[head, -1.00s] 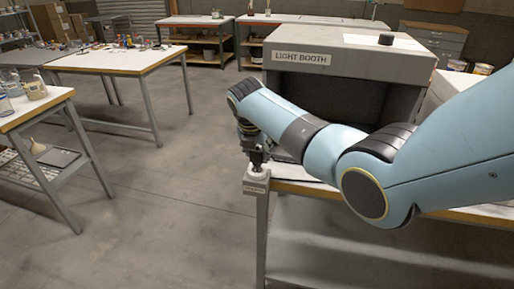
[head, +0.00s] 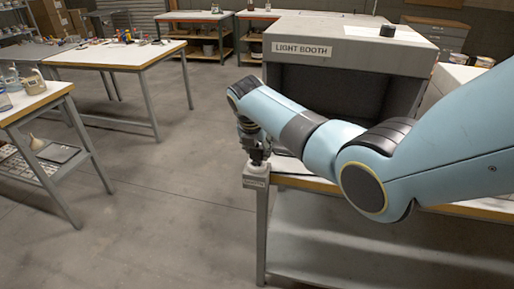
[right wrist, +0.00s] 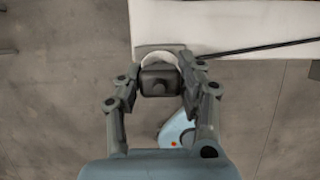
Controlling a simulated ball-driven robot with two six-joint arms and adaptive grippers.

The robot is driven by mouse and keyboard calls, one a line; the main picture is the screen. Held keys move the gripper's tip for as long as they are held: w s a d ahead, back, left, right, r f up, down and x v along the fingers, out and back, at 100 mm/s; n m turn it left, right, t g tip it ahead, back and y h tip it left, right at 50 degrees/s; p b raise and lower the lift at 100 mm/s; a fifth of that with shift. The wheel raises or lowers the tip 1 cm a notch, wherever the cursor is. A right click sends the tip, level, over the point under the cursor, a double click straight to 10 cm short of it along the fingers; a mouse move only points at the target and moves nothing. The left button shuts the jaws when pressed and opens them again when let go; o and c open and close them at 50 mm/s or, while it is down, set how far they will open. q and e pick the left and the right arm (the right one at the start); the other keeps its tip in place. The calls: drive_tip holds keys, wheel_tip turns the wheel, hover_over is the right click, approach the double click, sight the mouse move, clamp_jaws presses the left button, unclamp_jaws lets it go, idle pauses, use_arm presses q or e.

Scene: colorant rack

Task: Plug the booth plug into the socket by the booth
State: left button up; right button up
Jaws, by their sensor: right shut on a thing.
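My right gripper (head: 257,160) is at the front left corner of the booth's bench, just above the labelled socket block (head: 255,182). In the right wrist view the gripper (right wrist: 157,82) is shut on the black booth plug (right wrist: 158,80). A pale round rim of the socket (right wrist: 157,57) shows right behind the plug. The plug is over or at the socket; I cannot tell whether it is seated, as the gripper hides the contact. My left gripper is not in view.
The light booth (head: 350,45) stands on the bench behind my right arm. A dark cord (right wrist: 260,48) runs across the bench top in the right wrist view. Worktables (head: 120,58) with small items stand at the left. The floor between is clear.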

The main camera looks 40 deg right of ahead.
drive_tip(key=shift+f+b, duration=0.45)
drive_tip(key=shift+f, duration=0.4)
drive_tip(key=o, duration=1.2)
drive_tip(key=shift+o, duration=0.2)
drive_tip(key=shift+r, duration=0.15)
